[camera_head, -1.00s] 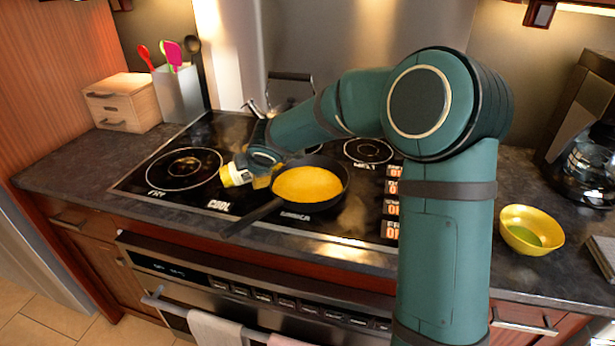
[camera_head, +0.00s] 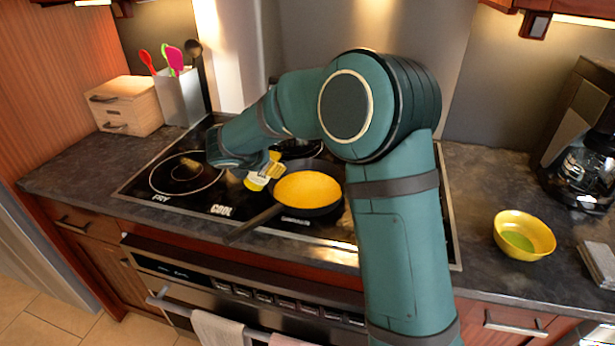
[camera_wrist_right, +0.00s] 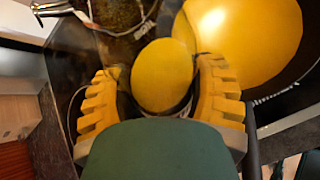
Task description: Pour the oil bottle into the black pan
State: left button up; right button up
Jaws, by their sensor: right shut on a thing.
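The black pan (camera_head: 318,210) sits on the cooktop with a round yellow layer inside, its handle pointing to the front left. My right gripper (camera_head: 268,170) is shut on the oil bottle (camera_head: 257,182), yellow with a pale band, just left of the pan's rim. The bottle looks tilted; I cannot tell whether anything flows from it. In the right wrist view, a rounded yellow end of the bottle (camera_wrist_right: 162,75) shows between the two yellow ribbed fingers, with the pan's yellow contents (camera_wrist_right: 245,35) close beyond. My left gripper is out of view.
A kettle behind is mostly hidden by my right arm. A wooden box (camera_head: 125,105) and a utensil holder (camera_head: 181,98) stand at the back left. A yellow bowl (camera_head: 524,235) and a coffee maker (camera_head: 590,150) are on the right counter. The left front burner (camera_head: 185,174) is clear.

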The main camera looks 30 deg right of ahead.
notch_tip(320, 180, up, 2)
jog(key=h+p, duration=0.1)
jog(key=n+h+p, duration=0.1)
jog(key=h, duration=0.1)
jog(key=shift+d+r+n+g, duration=0.15)
jog(key=shift+n+g, duration=0.15)
jog(key=shift+s+d+h, duration=0.15)
jog(key=shift+d+h, duration=0.05)
jog(key=shift+h, duration=0.1)
jog(key=shift+r+p, duration=1.85)
jog(key=shift+r, duration=0.1)
jog(key=shift+f, duration=0.1)
